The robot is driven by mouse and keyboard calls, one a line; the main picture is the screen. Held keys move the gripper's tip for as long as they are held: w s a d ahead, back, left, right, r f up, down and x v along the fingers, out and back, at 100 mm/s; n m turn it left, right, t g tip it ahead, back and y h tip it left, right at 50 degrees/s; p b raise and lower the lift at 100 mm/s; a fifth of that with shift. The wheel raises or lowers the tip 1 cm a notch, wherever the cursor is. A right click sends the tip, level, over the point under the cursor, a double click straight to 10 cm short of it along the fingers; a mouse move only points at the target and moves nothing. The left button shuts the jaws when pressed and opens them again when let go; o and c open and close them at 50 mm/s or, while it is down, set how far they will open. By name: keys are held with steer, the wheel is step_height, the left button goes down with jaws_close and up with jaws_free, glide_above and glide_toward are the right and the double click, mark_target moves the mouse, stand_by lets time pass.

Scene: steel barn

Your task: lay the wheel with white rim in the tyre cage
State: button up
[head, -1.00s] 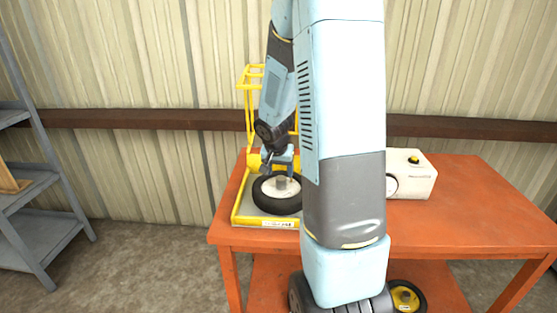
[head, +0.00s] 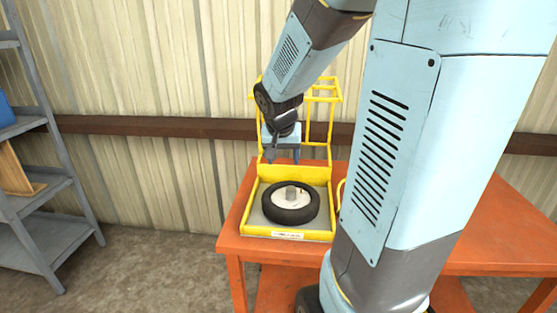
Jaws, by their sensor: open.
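The wheel with white rim (head: 272,208) lies flat on the grey floor of the yellow tyre cage (head: 246,228). Its black tyre and the grey hub in its middle show clearly. The cage stands on the orange table, with its tall yellow frame at the back. My gripper (head: 283,158) is open and empty, fingers pointing down, above and behind the wheel and apart from it. My arm covers part of the cage's right side.
The orange table (head: 497,225) has bare top to the right, partly hidden by my arm. A grey shelf (head: 50,225) stands at the left with a wooden piece and a blue item. A corrugated wall with a brown rail is behind.

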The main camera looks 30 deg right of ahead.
steer(key=s+a+r+n+y, duration=0.1)
steer(key=s+a+r+n, duration=0.2)
steer(key=s, duration=0.5)
steer(key=s+a+r+n+t+y, duration=0.1)
steer(key=s+a+r+n+y, duration=0.1)
steer(key=s+a+r, duration=0.4)
steer(key=s+a+n, duration=0.1)
steer(key=s, duration=0.2)
steer(key=shift+a+r+t, duration=0.2)
steer(key=shift+t, duration=0.1)
